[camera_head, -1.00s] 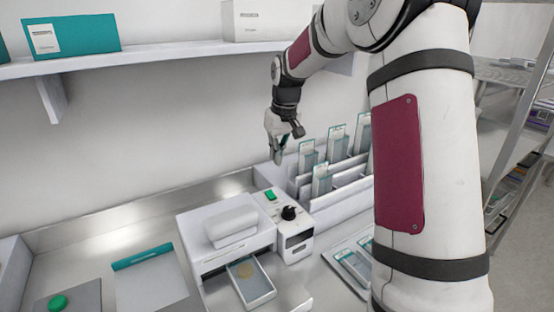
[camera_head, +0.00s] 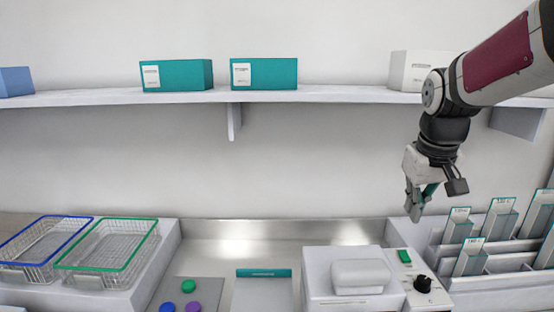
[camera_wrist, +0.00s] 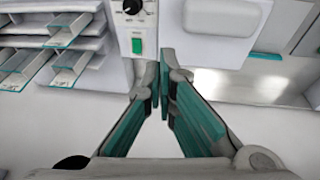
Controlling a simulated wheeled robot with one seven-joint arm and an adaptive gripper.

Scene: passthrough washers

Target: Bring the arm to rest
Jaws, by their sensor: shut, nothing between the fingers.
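My gripper (camera_head: 421,200) hangs at the right side of the head view, pointing down in the air in front of the back wall. Its fingers are shut with nothing between them. In the wrist view my gripper (camera_wrist: 164,84) shows its teal finger pads together. My arm comes in from the upper right of the head view. The gripper appears above the white machine (camera_head: 318,283) and its control panel with a green switch (camera_head: 404,256) and black knob (camera_head: 423,284). It looks clear of them.
A shelf (camera_head: 330,97) with teal boxes (camera_head: 264,73) and a white box (camera_head: 408,68) runs behind my arm. Racks with upright labelled packets (camera_head: 498,219) stand at right. Wire baskets with blue (camera_head: 40,250) and green rims (camera_head: 110,250) stand at left.

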